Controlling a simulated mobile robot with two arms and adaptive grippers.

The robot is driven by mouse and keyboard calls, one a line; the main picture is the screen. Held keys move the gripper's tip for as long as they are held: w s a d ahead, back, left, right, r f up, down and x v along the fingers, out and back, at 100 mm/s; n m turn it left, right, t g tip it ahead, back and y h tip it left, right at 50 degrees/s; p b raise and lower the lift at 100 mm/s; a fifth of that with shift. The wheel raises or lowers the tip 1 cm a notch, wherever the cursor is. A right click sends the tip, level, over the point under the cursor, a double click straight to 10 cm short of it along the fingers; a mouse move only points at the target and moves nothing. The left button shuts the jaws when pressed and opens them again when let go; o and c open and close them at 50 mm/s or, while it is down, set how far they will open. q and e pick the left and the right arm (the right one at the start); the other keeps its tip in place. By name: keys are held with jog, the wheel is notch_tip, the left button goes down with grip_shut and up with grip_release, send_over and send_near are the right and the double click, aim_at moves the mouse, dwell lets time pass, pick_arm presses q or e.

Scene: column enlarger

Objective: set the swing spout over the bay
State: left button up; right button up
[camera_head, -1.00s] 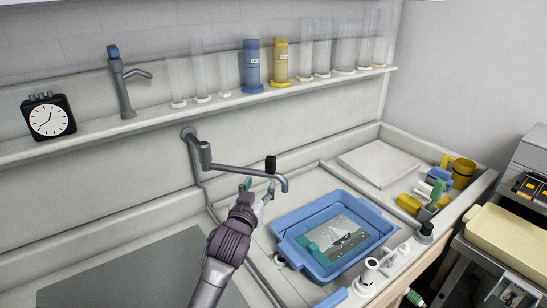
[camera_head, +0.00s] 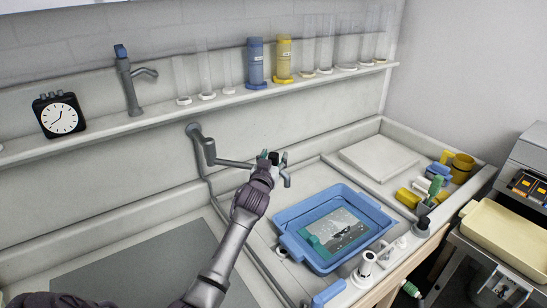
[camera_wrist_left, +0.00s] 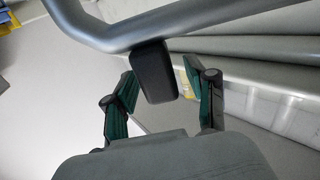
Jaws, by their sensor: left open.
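The grey swing spout (camera_head: 232,163) comes out of the back wall and reaches right, its end bent down near the back left corner of the blue tray. A black knob (camera_wrist_left: 155,72) hangs from the spout in the left wrist view. My left gripper (camera_head: 275,157) is at the spout's outer part and partly hides it. In the wrist view its green-padded fingers (camera_wrist_left: 160,92) are open on either side of the knob, with gaps showing. I cannot tell which part is the bay. My right gripper is not in view.
The blue tray (camera_head: 284,240) with a print in it sits in the sink. A white board (camera_head: 378,160) and yellow and blue items lie to the right. A shelf (camera_head: 150,122) with cylinders, a tap and a clock (camera_head: 59,115) runs above the spout.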

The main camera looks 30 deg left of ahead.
pick_arm(q)
jog(key=shift+c, duration=1.1)
grip_shut()
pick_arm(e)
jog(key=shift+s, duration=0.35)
